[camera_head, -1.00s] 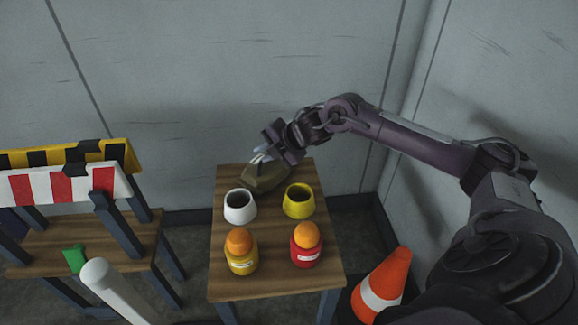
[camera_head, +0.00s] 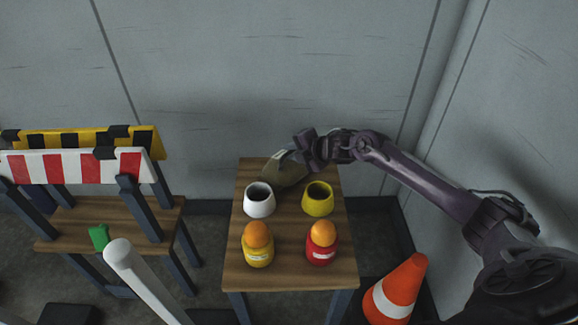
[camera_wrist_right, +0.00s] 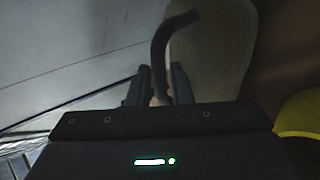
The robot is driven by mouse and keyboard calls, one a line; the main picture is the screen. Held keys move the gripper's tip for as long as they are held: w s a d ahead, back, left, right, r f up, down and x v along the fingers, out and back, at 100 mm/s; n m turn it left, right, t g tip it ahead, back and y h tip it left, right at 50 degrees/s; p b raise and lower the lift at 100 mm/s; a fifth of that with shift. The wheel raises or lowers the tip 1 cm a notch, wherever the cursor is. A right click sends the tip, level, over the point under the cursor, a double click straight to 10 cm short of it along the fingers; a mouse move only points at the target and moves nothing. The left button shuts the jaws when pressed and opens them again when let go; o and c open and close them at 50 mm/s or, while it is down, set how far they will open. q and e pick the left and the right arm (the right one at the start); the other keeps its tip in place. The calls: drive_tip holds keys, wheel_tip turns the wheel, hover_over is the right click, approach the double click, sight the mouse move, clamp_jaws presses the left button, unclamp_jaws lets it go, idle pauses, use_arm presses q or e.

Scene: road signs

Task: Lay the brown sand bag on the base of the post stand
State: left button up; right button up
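The brown sand bag (camera_head: 285,172) is at the back of the small wooden table, tilted up to the right, behind the white and yellow pots. My right gripper (camera_head: 302,152) is at its upper right end. In the right wrist view, the bag's dark strap (camera_wrist_right: 160,45) runs between the close-set fingers (camera_wrist_right: 161,88), with the pale brown bag (camera_wrist_right: 212,50) beyond. I cannot tell whether the bag touches the table. A white post (camera_head: 146,281) rises at the lower left; its base is not clearly visible. My left gripper is not in view.
The table (camera_head: 290,272) also holds a white pot (camera_head: 259,203), a yellow pot (camera_head: 317,203) and two orange-topped lamps. An orange cone (camera_head: 399,285) stands at right. A wooden bench (camera_head: 85,222) with striped barriers stands left, with a floor gap between it and the table.

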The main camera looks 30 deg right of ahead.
drive_tip(key=shift+w+a+f, duration=0.15)
drive_tip(key=shift+w+f, duration=0.15)
drive_tip(key=shift+w, duration=0.05)
clamp_jaws()
idle(0.7)
drive_tip(key=shift+w+r, duration=0.1)
drive_tip(key=shift+r, duration=0.15)
idle(0.5)
